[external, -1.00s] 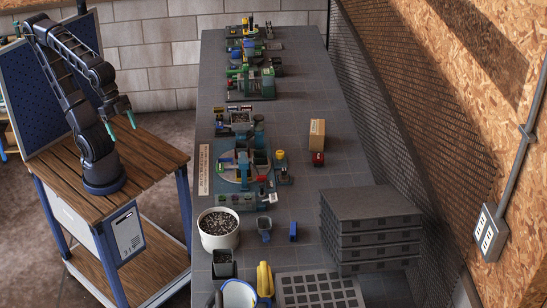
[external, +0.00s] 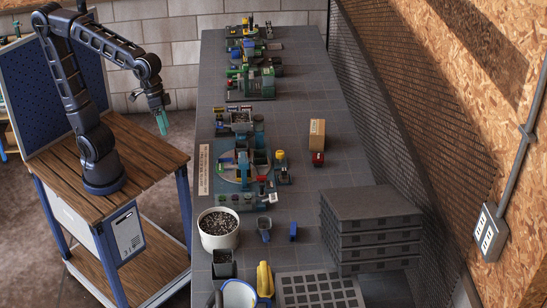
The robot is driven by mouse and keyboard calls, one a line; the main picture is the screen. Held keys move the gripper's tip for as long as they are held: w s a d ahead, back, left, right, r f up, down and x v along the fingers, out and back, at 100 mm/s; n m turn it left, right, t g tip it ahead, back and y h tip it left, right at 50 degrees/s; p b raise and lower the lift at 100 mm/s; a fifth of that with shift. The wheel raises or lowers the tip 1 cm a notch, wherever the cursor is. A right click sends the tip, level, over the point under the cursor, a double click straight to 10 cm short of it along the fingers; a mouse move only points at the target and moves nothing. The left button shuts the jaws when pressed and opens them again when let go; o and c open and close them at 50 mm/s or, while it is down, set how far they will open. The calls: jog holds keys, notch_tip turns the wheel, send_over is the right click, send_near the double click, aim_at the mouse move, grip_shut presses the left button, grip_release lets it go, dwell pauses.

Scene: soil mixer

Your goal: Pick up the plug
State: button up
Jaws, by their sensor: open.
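My gripper (external: 162,123) hangs from my raised arm with its teal fingers pointing down, over the right part of the wooden cart and left of the long grey bench. It is open and empty, well apart from everything on the bench. I cannot tell for certain which small item is the plug. A small red item (external: 318,158) lies in front of a cardboard box (external: 317,133).
A mixer station (external: 242,171) stands mid-bench. A white pot of soil (external: 219,243), a grey pot (external: 223,264), a yellow tool (external: 264,279) and a cell tray (external: 320,291) are at the near end. Stacked black trays (external: 370,206) stand right. The bench's right middle is mostly clear.

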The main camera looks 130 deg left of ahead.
jog(key=w+a+f+n, duration=0.2)
jog(key=w+a+n, duration=0.7)
jog(key=w+a, duration=0.4)
jog(key=n+g+y, duration=0.2)
jog(key=n, duration=2.2)
send_over(317, 156)
jog(key=s+d, duration=0.1)
jog(key=s, duration=0.1)
jog(key=s+d+f+x, duration=0.1)
jog(key=s+d+x, duration=0.15)
jog(key=x, duration=1.35)
jog(key=s+d+f+x, duration=0.1)
jog(key=s+x, duration=0.3)
jog(key=x, duration=2.3)
jog(key=shift+w+d, duration=0.15)
jog(key=shift+d, duration=0.1)
jog(key=shift+c, duration=0.4)
jog(key=c, duration=1)
